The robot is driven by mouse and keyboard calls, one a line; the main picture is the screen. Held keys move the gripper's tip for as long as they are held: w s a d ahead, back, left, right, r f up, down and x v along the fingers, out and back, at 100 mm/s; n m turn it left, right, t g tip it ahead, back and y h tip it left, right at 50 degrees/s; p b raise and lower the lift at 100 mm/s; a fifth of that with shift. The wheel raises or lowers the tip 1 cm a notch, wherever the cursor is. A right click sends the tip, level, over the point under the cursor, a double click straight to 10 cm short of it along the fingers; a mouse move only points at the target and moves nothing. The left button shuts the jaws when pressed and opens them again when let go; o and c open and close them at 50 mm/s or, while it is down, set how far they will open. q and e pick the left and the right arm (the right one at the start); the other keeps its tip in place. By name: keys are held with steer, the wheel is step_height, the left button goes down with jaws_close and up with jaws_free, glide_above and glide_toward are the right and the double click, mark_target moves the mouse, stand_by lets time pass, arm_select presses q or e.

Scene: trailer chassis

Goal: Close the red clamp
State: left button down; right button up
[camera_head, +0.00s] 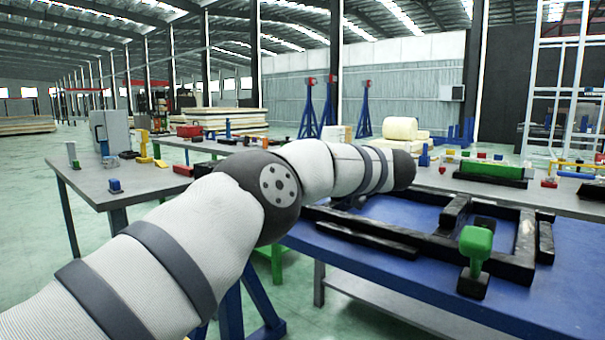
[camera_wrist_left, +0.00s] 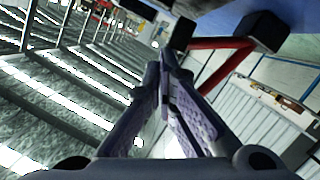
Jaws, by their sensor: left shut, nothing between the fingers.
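The red clamp appears as a red bar (camera_wrist_left: 228,62) with dark block-like ends in the left wrist view, right of the fingertips. I cannot pick it out in the head view, where my left arm crosses the middle and covers part of the blue table. My left gripper (camera_wrist_left: 170,58) is shut and empty, with its fingertips close together. The tips lie near the red bar in the picture; I cannot tell whether they touch it. The hand is not clear in the head view. My right gripper is not in view.
A black chassis frame (camera_head: 437,242) lies on the blue table (camera_head: 400,285). A green clamp (camera_head: 476,243) stands at its near right side. A grey table (camera_head: 130,183) with small parts stands left, and another bench with a green block (camera_head: 492,169) stands behind.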

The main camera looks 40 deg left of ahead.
arm_select(q)
steer(key=shift+w+f, duration=0.25)
steer(key=shift+f, duration=0.05)
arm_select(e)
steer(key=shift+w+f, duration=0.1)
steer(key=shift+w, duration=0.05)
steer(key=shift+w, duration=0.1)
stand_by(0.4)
